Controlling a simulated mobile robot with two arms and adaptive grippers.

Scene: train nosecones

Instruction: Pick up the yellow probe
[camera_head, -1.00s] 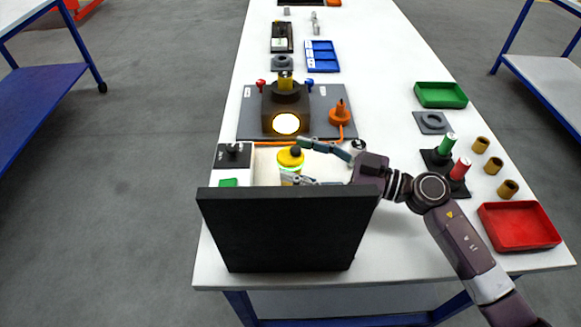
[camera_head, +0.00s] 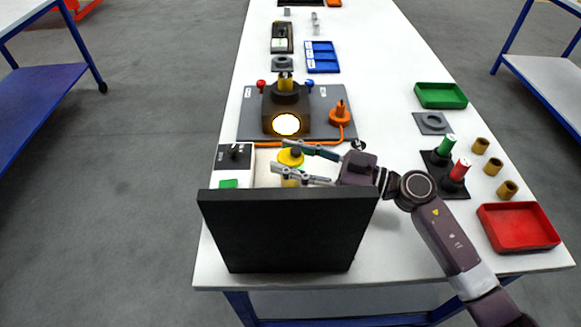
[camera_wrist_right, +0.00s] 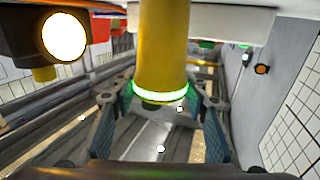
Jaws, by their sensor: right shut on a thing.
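The yellow probe (camera_head: 290,158) stands upright behind a black panel (camera_head: 285,232) in the head view. The panel and one finger hide its lower part. My right gripper (camera_head: 280,157) reaches in from the right, with a finger on either side of the probe. In the right wrist view the yellow shaft (camera_wrist_right: 160,45), with a glowing green-white ring, sits between the finger pads of the right gripper (camera_wrist_right: 166,105). The gripper is shut on the probe. I cannot tell whether the probe is lifted. My left gripper is not in view.
A dark machine with a bright round lamp (camera_head: 286,124) stands behind the probe on a grey plate. An orange plug (camera_head: 340,113) stands beside it. Green and red posts, brown cylinders and a red tray (camera_head: 518,226) lie to the right. A white switch box (camera_head: 233,160) is at left.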

